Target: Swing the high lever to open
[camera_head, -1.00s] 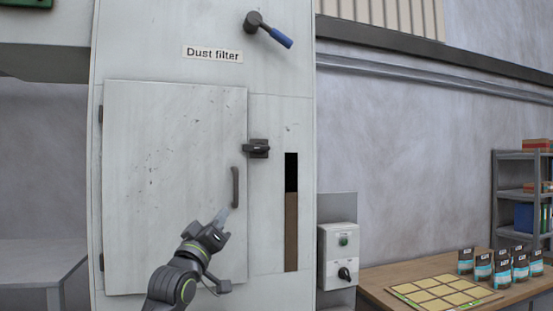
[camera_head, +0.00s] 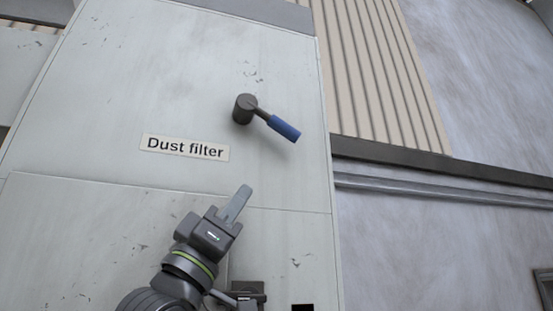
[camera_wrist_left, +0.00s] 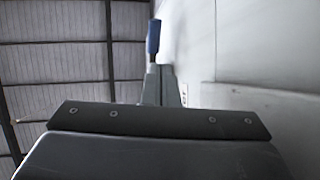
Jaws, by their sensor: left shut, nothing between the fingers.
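The high lever (camera_head: 262,117) sits on the upper part of the dust filter cabinet, right of the "Dust filter" label (camera_head: 185,148). It has a dark round hub and a blue grip (camera_head: 284,128) that points to the right and slightly down. My left gripper (camera_head: 238,203) is shut and empty, below the lever and apart from it, with its fingers pointing up. In the left wrist view the blue grip (camera_wrist_left: 153,38) shows above my gripper's fingers (camera_wrist_left: 160,90). My right gripper is not in view.
The cabinet door (camera_head: 90,235) lies below the label, with a dark latch (camera_head: 247,290) near my arm. A pipe rail (camera_head: 440,187) runs along the wall to the right. The cabinet face around the lever is clear.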

